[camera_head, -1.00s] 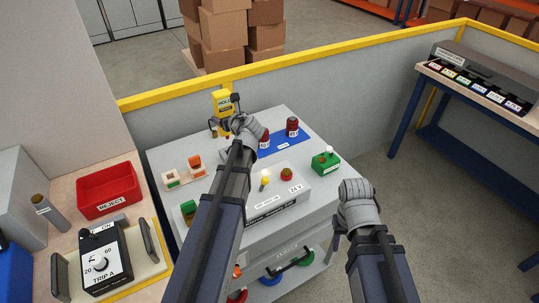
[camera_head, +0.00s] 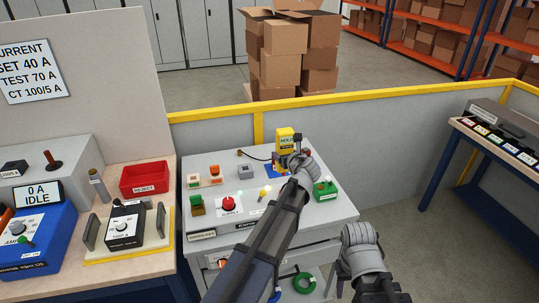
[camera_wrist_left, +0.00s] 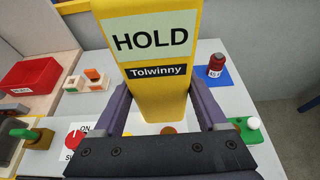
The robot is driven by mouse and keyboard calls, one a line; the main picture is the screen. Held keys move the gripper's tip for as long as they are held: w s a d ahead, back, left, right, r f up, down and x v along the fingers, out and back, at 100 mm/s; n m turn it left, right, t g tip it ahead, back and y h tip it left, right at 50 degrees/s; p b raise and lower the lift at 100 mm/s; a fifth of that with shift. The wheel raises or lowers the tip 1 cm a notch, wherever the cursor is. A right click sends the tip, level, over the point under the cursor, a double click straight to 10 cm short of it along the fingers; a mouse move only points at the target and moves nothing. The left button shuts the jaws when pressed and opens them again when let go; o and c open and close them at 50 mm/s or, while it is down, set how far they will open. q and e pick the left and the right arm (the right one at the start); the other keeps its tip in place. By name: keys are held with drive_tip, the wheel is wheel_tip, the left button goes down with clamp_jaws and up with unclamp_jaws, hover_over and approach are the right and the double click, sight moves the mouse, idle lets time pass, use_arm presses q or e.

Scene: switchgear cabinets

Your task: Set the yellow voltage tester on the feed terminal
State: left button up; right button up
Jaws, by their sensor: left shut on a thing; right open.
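The yellow voltage tester (camera_head: 285,138), with a pale HOLD panel, is upright in my left gripper (camera_head: 293,163). In the left wrist view the tester (camera_wrist_left: 158,85) fills the middle between the two fingers, and its lower end hides what is beneath it. A dark red capped post (camera_wrist_left: 216,65) stands on that mat in the left wrist view. I cannot tell which part is the feed terminal. My right gripper (camera_head: 343,280) is open and empty, right of the bench.
The grey bench carries a red knob (camera_head: 230,203), a grey block (camera_head: 246,172), a green block with a white knob (camera_head: 325,189) and orange-and-white blocks (camera_head: 205,178). A thin black lead (camera_head: 262,157) lies at the back. A red tray (camera_head: 145,178) stands left.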

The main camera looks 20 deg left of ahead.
sight(286, 171)
use_arm(q)
drive_tip(key=shift+s+d+r, duration=0.1)
drive_tip(key=shift+s+d, duration=0.2)
drive_tip(key=shift+d, duration=0.2)
drive_tip(key=shift+w+a, duration=0.1)
drive_tip(key=shift+a, duration=0.05)
drive_tip(key=shift+f, duration=0.25)
wheel_tip(286, 171, down, 6)
drive_tip(key=b, duration=0.5)
drive_tip(key=shift+r+b, duration=0.25)
drive_tip(key=shift+b, duration=0.15)
drive_tip(key=shift+f+b, duration=0.6)
idle(0.5)
drive_tip(key=shift+r, duration=0.15)
idle(0.7)
